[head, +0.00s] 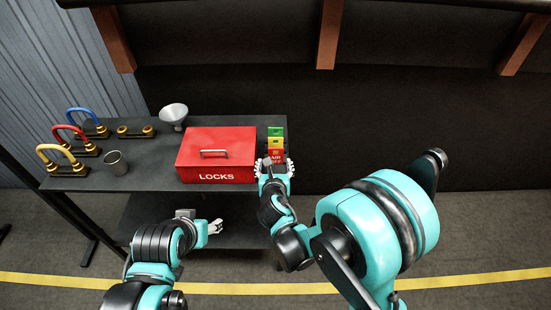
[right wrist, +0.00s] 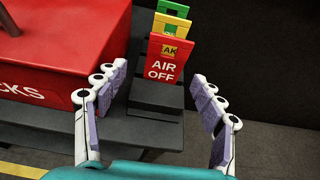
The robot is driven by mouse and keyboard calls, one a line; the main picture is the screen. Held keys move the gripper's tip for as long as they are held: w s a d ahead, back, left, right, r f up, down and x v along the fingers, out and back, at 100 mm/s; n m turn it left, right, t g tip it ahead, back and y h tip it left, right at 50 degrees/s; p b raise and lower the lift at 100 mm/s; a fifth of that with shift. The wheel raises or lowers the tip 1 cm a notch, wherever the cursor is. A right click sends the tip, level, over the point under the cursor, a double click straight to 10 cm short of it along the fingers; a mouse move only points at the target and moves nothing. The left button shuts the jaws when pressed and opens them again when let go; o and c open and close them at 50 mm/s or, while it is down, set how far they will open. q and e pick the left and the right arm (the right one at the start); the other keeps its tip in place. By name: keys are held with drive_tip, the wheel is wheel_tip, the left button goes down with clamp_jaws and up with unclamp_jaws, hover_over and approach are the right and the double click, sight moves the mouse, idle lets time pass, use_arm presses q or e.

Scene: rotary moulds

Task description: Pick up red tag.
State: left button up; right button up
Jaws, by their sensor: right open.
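The red tag (right wrist: 164,60) reads "AIR OFF" and stands upright in front of a yellow tag (right wrist: 172,27) and a green tag (right wrist: 174,9), in a dark holder (right wrist: 157,95). In the head view the red tag (head: 276,155) is at the right end of the table. My right gripper (right wrist: 165,92) is open and empty, its fingers spread to either side of the tag, short of it. In the head view the right gripper (head: 274,170) is just in front of the tags. My left gripper (head: 215,227) is low in front of the table, away from the tags; its jaw state is unclear.
A red LOCKS box (head: 216,155) stands just left of the tags, close to my right gripper's left finger. A metal cup (head: 115,163), a funnel (head: 173,115) and several coloured handles stand further left on the dark table (head: 150,180). Right of the tags is free space.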

sight(276, 158)
drive_tip(key=x, duration=0.1)
drive_tip(key=b+x, duration=0.1)
drive_tip(key=x, duration=0.1)
drive_tip(key=b+x, duration=0.1)
drive_tip(key=shift+w+d+f, duration=0.25)
drive_tip(key=shift+d, duration=0.05)
drive_tip(key=shift+w+f, duration=0.1)
drive_tip(key=shift+w, duration=0.2)
drive_tip(key=c, duration=1)
drive_tip(key=shift+c, duration=0.3)
